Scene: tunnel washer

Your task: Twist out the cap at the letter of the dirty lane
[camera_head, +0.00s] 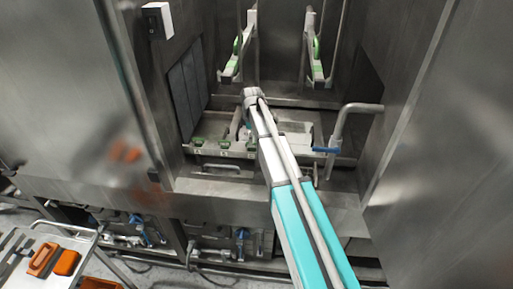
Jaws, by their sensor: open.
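My arm reaches from the lower right into the washer's open bay, and its wrist (252,97) is above a cross bar (215,152). My gripper (235,128) seems to point down just left of the wrist; it is open, small and partly hidden by the arm. Several small green-topped pieces stand along the bar, one at the left (197,141) and one nearer the middle (224,143). They may be the caps, but I cannot tell. Small pale marks show on the bar's front, too small to read as letters. I cannot tell which lane is dirty.
Steel walls close in the bay on both sides. A bent pipe (345,120) and a blue-handled valve (327,150) stand right of my arm. Two green-marked brackets hang at the back. A cart (85,236) with orange items (66,262) is at the lower left.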

